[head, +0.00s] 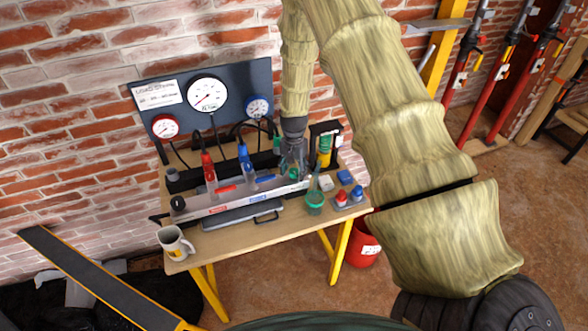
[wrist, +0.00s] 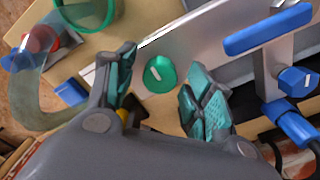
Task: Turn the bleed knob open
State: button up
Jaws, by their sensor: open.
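The bleed knob looks to be the small round green knob (wrist: 160,74) with a pale mark across it, set on the grey metal panel edge in the wrist view. In the head view a green knob (head: 293,174) shows at the right end of the long metal manifold (head: 215,205). My gripper (wrist: 157,78) is open, with one teal-padded finger on each side of the green knob. Gaps show between the knob and both fingers; the depth between them is hard to tell. In the head view my gripper (head: 293,162) points down over the manifold's right end.
A blue lever (wrist: 268,28) and blue fittings (wrist: 290,125) are right of the fingers. A green cup (head: 315,203) with a hose stands nearby. Red (head: 341,197) and blue (head: 357,193) buttons are at the table's right. A mug (head: 175,243) stands at the left. Gauges (head: 206,95) are behind.

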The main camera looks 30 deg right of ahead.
jog(key=c, duration=1)
jog(key=shift+c, duration=0.2)
jog(key=shift+n, duration=0.3)
jog(key=n+b, duration=0.2)
jog(key=n, duration=0.1)
jog(key=shift+f+n, duration=0.1)
jog(key=shift+n, duration=0.2)
jog(key=n+b, duration=0.1)
jog(key=n, duration=0.3)
jog(key=shift+n+b, duration=0.3)
jog(key=n, duration=0.4)
jog(key=shift+n+b, duration=0.3)
jog(key=shift+b, duration=0.1)
jog(key=shift+n, duration=2.2)
